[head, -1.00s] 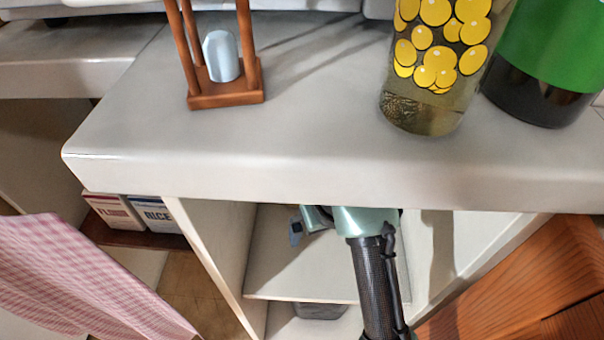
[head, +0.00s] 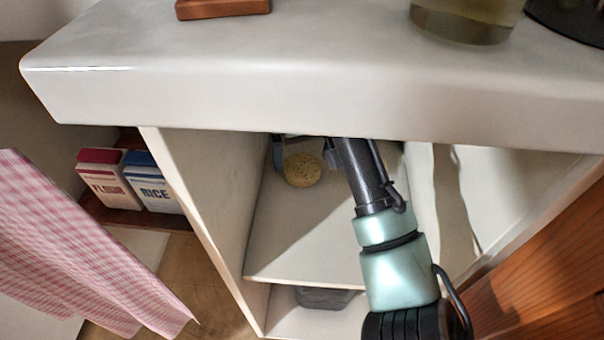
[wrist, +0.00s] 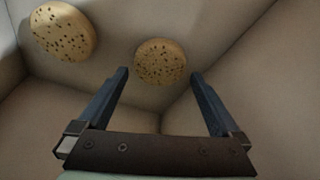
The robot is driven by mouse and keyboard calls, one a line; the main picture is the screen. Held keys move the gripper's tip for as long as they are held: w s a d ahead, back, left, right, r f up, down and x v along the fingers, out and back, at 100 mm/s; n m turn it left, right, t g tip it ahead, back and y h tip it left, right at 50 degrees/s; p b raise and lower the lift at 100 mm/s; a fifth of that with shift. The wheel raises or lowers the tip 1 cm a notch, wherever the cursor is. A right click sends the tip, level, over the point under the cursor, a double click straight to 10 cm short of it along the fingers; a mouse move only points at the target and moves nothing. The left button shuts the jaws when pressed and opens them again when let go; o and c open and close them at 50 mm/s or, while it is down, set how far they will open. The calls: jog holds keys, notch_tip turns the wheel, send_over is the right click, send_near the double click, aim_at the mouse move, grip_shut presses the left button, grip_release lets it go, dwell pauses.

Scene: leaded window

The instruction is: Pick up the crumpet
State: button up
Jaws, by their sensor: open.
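In the wrist view, a round, tan, pitted crumpet (wrist: 160,61) lies just beyond and between my gripper's fingertips. A second crumpet (wrist: 62,31) lies at the upper left, outside the fingers. My gripper (wrist: 160,73) is open, with nothing held between its two dark fingers. In the head view, one crumpet (head: 302,170) shows on the shelf below the counter, with parts of my gripper (head: 306,160) on either side of it. The counter edge hides much of the gripper there. I cannot tell whether the fingers touch the crumpet.
The crumpets are inside a pale cubby (head: 290,245) with walls on both sides and a thick counter (head: 300,90) overhead. A dark container (head: 325,298) sits in the compartment below. Flour (head: 108,180) and rice (head: 152,182) boxes and a checked cloth (head: 75,240) are at left.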

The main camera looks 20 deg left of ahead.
aim_at(302, 169)
jog(key=shift+b+x, duration=0.85)
jog(key=shift+x, duration=0.4)
jog(key=shift+s+d, duration=0.1)
jog(key=c, duration=1.1)
